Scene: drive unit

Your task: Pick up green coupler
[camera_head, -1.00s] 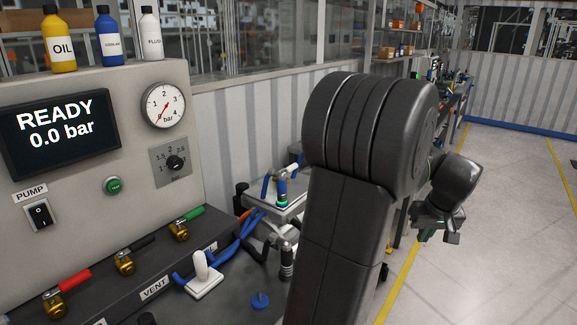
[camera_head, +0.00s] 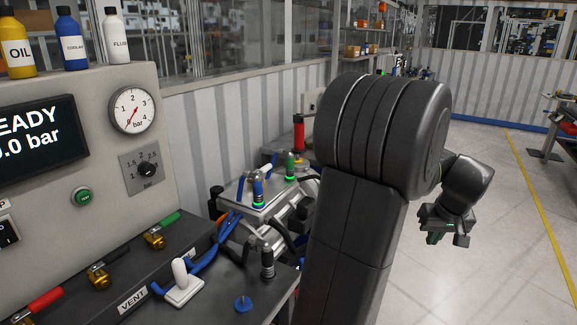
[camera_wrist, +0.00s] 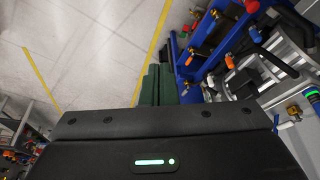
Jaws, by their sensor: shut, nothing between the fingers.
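A green-topped coupler (camera_head: 290,164) with a glowing green ring stands upright on the grey drive unit block (camera_head: 270,206), just left of my arm in the head view. A blue coupler (camera_head: 257,190), also with a green ring, stands in front of it to the left. My gripper (camera_head: 437,237) hangs to the right of the unit, over the open floor, well apart from the couplers. In the wrist view its green fingers (camera_wrist: 157,84) are together with nothing between them. My arm hides part of the unit's right side.
A panel with a gauge (camera_head: 133,110) and coloured valve levers stands at left. A white handle (camera_head: 181,274) and a blue cap (camera_head: 243,304) are on the dark bench. Blue hoses run to the unit.

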